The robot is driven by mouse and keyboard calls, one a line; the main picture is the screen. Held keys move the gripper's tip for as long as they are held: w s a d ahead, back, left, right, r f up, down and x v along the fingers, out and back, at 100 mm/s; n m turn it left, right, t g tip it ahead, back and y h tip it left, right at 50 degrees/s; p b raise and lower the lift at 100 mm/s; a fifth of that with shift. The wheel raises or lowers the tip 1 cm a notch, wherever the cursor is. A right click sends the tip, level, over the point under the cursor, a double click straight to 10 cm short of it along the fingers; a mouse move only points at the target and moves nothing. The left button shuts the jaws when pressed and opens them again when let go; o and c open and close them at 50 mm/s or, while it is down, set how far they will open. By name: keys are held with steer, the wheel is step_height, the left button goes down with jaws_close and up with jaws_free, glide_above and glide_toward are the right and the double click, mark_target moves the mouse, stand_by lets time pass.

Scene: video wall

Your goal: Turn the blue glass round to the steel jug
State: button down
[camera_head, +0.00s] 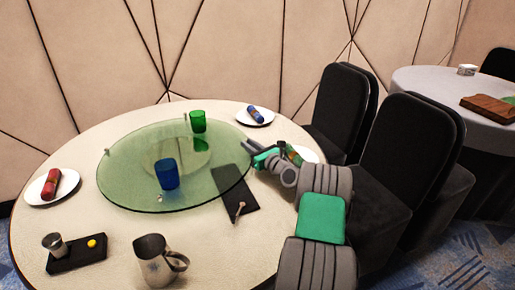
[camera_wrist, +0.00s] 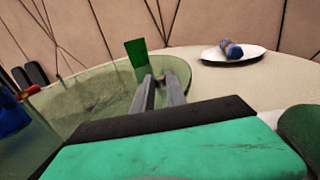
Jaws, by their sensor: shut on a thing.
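The blue glass (camera_head: 167,175) stands upright on the green glass turntable (camera_head: 125,185), near its front edge; it also shows at the left edge of the wrist view (camera_wrist: 12,115). The steel jug (camera_head: 156,262), with its handle to the right, stands on the table in front of the turntable. My gripper (camera_head: 250,149) is at the turntable's right edge. Its fingers (camera_wrist: 158,92) are shut on a part of the turntable at the rim; the exact spot held is mostly hidden between them. Small knobs show elsewhere on the turntable's rim.
A green glass (camera_head: 198,121) stands at the turntable's back. Plates with a red napkin (camera_head: 52,184) and a blue napkin (camera_head: 255,115) lie on the table (camera_head: 110,225). A black tray (camera_head: 76,259) with a metal cup is front left. A dark board (camera_head: 228,180) lies below my gripper. Chairs stand right.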

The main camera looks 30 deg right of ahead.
steer(key=shift+w+d, duration=0.2)
steer(key=shift+d, duration=0.25)
steer(key=c, duration=1.3)
jaws_free()
steer(key=shift+s, duration=0.15)
steer(key=shift+c, duration=0.2)
steer(key=shift+a, duration=0.1)
steer(key=shift+s, duration=0.1)
steer(key=s, duration=0.7)
steer(key=shift+s+d+p, duration=0.25)
steer(key=shift+d+p, duration=0.05)
